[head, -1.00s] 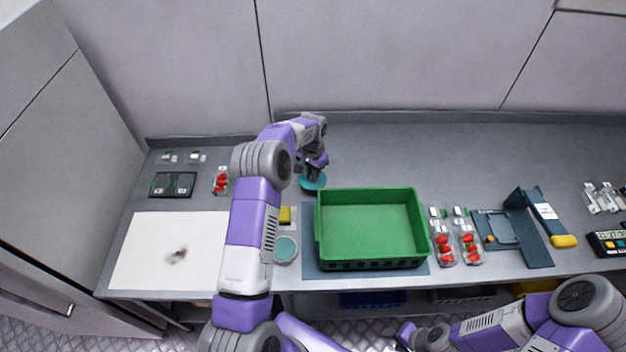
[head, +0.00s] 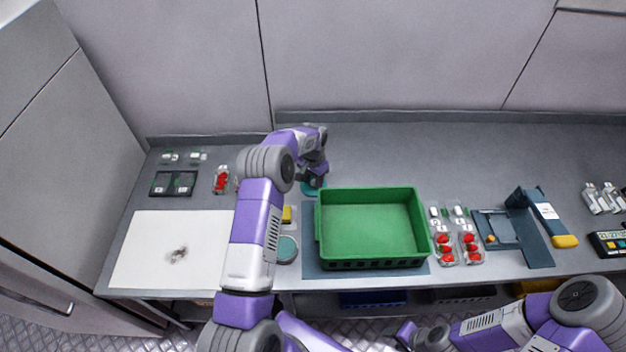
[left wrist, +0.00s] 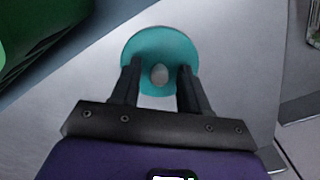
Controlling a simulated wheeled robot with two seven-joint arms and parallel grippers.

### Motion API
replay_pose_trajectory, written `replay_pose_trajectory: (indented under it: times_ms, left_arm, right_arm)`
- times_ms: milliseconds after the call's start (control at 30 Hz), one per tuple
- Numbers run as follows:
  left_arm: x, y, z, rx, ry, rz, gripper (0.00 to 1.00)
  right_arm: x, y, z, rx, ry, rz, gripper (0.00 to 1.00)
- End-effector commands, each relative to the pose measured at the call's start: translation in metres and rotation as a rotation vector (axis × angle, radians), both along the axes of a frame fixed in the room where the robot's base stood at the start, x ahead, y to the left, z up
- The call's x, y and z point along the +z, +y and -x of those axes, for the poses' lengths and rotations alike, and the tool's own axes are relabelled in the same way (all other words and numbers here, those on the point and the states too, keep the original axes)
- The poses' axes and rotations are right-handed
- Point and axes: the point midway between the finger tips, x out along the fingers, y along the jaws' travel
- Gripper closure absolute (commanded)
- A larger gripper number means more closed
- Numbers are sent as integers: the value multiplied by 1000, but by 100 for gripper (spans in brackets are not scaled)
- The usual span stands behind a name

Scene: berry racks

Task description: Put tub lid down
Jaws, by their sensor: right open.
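My left gripper (left wrist: 160,82) has one finger on each side of the knob, with a visible gap to each. In the head view my left gripper (head: 313,181) is over the lid. A round tub (head: 287,250) stands left of the crate. My right gripper (head: 405,335) is open and empty at the bottom, clear of the worktop.
The green crate (head: 418,222) sits on a blue-grey mat (head: 309,262). Strawberry punnets (head: 445,248) and a blue-grey stand (head: 527,225) are to the right. A white board (head: 140,250) lies left. The worktop behind the crate is clear.

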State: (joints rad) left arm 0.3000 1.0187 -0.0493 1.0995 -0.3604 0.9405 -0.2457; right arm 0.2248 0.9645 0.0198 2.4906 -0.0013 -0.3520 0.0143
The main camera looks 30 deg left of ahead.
Motion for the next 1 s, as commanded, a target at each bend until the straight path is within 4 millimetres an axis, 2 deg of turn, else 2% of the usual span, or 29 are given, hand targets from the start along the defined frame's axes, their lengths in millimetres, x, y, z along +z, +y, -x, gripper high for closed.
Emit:
replay_pose_trajectory:
  times_ms: [267,367,700,833,1000]
  left_arm:
    - [5,0,0,0,0,0,55]
    - [18,0,-1,0,-3,-2,55]
    - [92,0,-1,-1,-4,0,55]
    - [111,0,0,0,-2,-1,55]
    - [123,0,0,0,-1,0,55]
  right_arm:
    - [5,0,0,0,0,0,57]
    - [3,0,0,0,0,0,57]
    - [-1,0,0,0,0,0,57]
    - [-1,0,0,0,0,0,57]
    - [-1,0,0,0,0,0,57]
